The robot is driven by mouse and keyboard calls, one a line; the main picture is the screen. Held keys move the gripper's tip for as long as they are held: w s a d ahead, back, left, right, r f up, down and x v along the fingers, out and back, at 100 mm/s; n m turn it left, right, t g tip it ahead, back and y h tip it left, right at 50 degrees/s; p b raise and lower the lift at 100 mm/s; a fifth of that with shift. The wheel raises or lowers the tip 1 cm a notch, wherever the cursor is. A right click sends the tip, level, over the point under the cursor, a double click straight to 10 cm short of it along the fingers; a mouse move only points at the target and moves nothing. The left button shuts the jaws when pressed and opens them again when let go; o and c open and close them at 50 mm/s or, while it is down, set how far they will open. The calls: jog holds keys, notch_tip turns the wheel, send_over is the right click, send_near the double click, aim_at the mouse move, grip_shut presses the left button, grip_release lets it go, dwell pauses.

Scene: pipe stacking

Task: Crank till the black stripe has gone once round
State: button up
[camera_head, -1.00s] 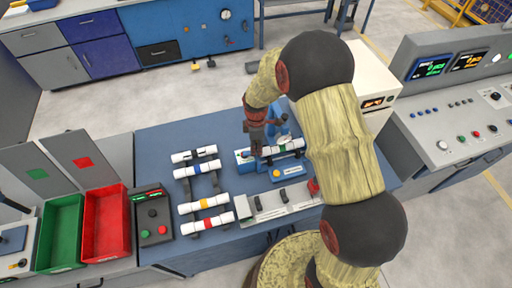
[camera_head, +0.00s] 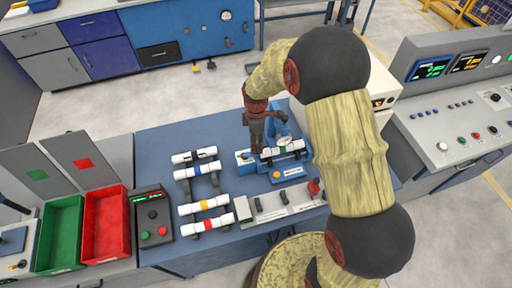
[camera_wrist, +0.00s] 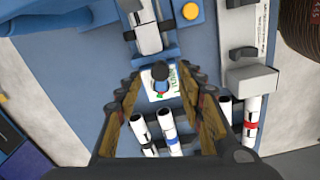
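A white pipe with dark bands (camera_head: 284,148) lies across a blue fixture at the middle right of the table. In the wrist view this pipe (camera_wrist: 147,38) is at the top. At its near end is a blue block (camera_head: 244,158) with a round black knob (camera_wrist: 160,72) and a printed label. My gripper (camera_head: 257,150) points down at this block. In the wrist view its fingers (camera_wrist: 162,78) are spread, one on each side of the knob, with gaps visible. I cannot tell whether the knob is between the tips or below them. The black stripe cannot be made out clearly.
Several white pipes with coloured bands (camera_head: 206,202) lie on racks to the left. Green (camera_head: 61,230) and red (camera_head: 103,222) trays stand farther left. Blue table is clear behind the racks.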

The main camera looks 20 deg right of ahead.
notch_tip(320, 180, up, 7)
jog(key=shift+r, duration=0.2)
dwell(0.6)
jog(key=s+r+m+t+b, duration=0.2)
jog(key=s+r+m, duration=0.3)
jog(key=s, duration=0.3)
jog(key=s+d+r+m+t+b, duration=0.1)
jog(key=s+r+m+b, duration=0.2)
jog(key=s, duration=0.6)
jog(key=s+d+r+m+t+b, duration=0.1)
jog(key=s+r+m+t+b, duration=0.1)
jog(key=s+r+m, duration=0.4)
jog(key=shift+s+r+m+t+b, duration=0.35)
jog(key=shift+s+m+b, duration=0.35)
jog(key=shift+s, duration=0.7)
